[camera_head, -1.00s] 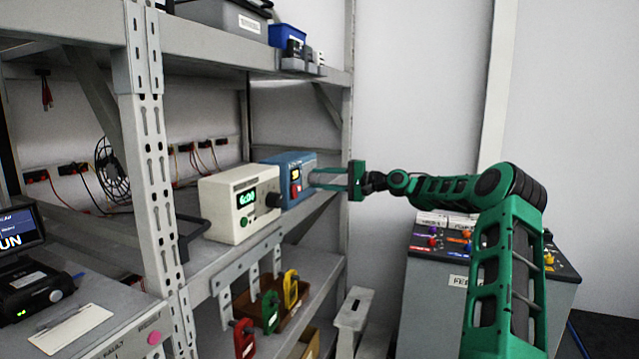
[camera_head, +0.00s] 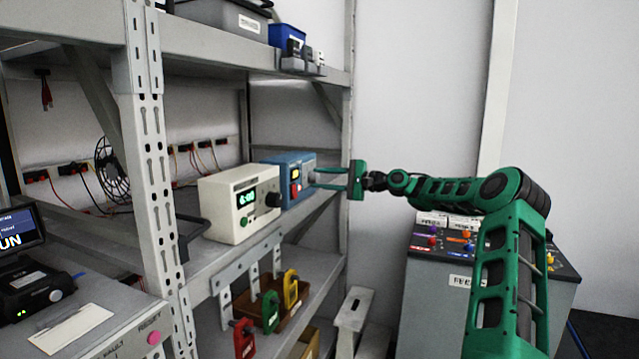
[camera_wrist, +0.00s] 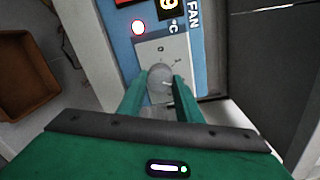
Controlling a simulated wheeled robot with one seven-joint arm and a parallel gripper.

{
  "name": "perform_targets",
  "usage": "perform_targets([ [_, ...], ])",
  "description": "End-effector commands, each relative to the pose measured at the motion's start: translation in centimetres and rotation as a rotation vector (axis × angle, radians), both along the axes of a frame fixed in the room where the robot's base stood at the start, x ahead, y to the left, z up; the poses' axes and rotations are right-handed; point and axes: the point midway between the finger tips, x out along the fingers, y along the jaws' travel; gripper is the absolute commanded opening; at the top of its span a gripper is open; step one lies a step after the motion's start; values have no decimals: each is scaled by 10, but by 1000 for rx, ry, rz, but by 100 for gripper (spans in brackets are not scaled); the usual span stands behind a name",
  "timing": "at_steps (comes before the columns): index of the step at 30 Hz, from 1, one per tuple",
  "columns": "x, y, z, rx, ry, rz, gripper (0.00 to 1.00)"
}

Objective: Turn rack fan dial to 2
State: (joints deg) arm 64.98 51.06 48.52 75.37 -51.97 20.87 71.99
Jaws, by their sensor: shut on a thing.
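A blue box (camera_head: 277,165) stands on the shelf at the right of a cream unit. In the wrist view its panel (camera_wrist: 120,48) carries the letters FAN, a display and a lit red light. A grey round dial (camera_wrist: 160,76) sits on a pale plate (camera_wrist: 175,47) with small marks around it. My gripper (camera_head: 316,179) has its two green fingers on either side of the dial and is shut on it. The fingers also show in the wrist view (camera_wrist: 160,84). I cannot read the dial's setting; the fingers partly hide the plate.
The cream unit (camera_head: 226,213) shows a green 6:00 and a dark knob. A grey rack post (camera_head: 157,180) stands in front at the left. Red, green and yellow handles hang below the shelf. A grey console (camera_head: 440,300) stands behind my arm.

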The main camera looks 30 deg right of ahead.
Motion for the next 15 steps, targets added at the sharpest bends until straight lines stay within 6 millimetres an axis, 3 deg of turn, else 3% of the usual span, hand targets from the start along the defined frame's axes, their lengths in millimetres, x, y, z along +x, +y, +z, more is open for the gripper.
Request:
perform_targets([
  [2,1,-7,-4,-1,7,-13,9],
  [3,1,-7,-4,-1,7,-13,34],
  [5,1,-6,-4,-1,7,-13,48],
  [15,-1,-3,-1,-1,3,-4,50],
])
